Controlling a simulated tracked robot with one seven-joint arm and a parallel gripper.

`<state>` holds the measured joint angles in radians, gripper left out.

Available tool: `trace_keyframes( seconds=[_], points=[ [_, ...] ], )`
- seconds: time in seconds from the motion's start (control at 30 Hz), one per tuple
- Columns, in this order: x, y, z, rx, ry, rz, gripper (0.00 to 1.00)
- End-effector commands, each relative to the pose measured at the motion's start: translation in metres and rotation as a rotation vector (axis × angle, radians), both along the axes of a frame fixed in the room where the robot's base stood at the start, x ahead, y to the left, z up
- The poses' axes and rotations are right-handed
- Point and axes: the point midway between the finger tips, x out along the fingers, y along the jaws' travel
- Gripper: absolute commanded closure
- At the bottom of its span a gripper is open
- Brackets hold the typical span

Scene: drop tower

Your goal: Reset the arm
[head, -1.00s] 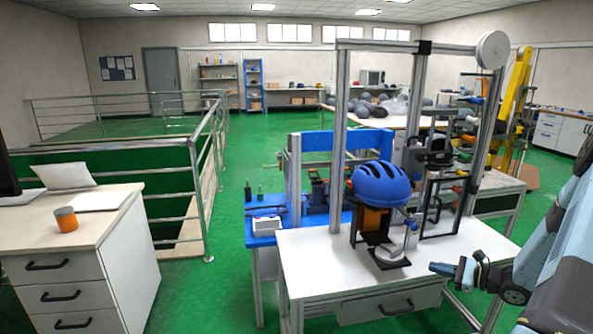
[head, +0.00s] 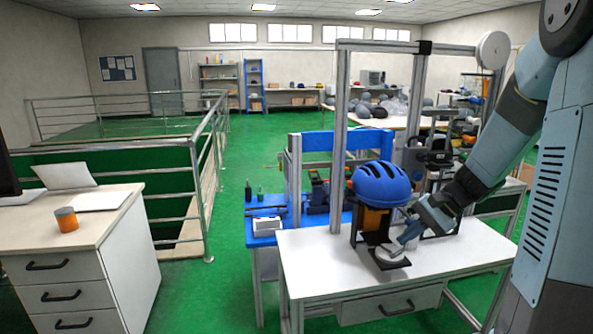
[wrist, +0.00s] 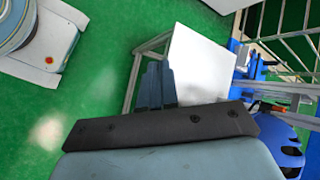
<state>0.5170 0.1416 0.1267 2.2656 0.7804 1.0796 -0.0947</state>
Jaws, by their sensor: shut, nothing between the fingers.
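My arm reaches in from the right in the head view and slopes down to the left. My gripper (head: 402,241) shows in front of the drop tower's base, just right of and below the blue helmet (head: 380,184). Whether it touches anything there cannot be told. In the wrist view my gripper (wrist: 155,86) has its fingers together, with nothing held. The helmet sits on a dark and orange support at the tower (head: 340,140). In the wrist view the helmet (wrist: 281,138) is at the lower right, partly hidden by my wrist.
A drawer cabinet (head: 105,262) with an orange-and-grey can (head: 66,219) is at the left. Green floor lies open between them, beside a railing (head: 207,150).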

Motion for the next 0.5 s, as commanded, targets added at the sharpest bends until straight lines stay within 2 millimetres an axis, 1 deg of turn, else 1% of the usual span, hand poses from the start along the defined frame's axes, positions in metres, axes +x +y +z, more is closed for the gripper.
trace_keyframes(
  seconds=[0.03,0.2,0.5],
  points=[
    [-0.008,0.007,0.01,-0.041,-0.021,0.034,1.0],
    [-0.036,0.023,0.035,-0.173,-0.081,0.141,1.0],
    [-0.085,0.04,0.074,-0.401,-0.209,0.305,1.0]
  ],
)
